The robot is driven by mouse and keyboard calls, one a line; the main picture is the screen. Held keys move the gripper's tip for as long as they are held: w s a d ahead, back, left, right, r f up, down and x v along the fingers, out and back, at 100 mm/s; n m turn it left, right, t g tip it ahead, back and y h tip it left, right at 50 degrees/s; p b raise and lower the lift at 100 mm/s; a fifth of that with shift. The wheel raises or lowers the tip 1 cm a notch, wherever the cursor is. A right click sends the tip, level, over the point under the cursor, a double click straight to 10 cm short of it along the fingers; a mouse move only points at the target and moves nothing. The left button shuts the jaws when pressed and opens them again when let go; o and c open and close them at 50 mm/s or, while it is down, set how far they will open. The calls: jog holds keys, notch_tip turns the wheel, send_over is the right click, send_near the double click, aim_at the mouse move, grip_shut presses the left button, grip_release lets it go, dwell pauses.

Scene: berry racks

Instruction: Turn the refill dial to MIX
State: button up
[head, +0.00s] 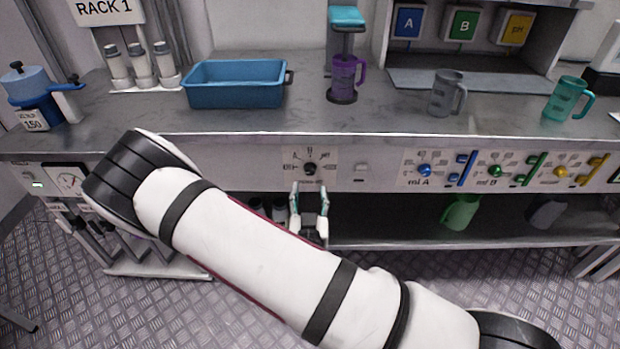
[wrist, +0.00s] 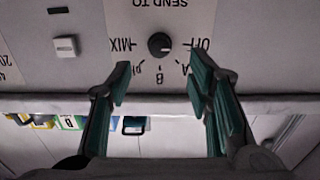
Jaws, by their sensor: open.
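A black round dial (wrist: 160,44) sits on the grey front panel under upside-down "SEND TO" lettering in the wrist view. Around it are MIX at the left, OFF at the right, and pH, B and A below. Its pointer seems to face OFF, but it is small. In the head view the dial (head: 309,168) is on the counter front, just above my gripper. My gripper (wrist: 162,78) is open, its two teal-padded fingers pointing toward the panel on either side below the dial. Nothing is between the fingers, and they appear apart from the dial.
A square white switch (wrist: 64,46) is beside the dial. Blue, green and yellow dials and levers (head: 497,171) are on the panel further right. A purple mug (head: 344,74) stands under a dispenser, right of a blue tub (head: 236,98). A shelf (head: 400,234) runs below the panel.

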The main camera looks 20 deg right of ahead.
aim_at(310, 173)
jog(key=x, duration=0.7)
jog(key=shift+b, duration=0.4)
jog(key=shift+c, duration=0.5)
grip_shut()
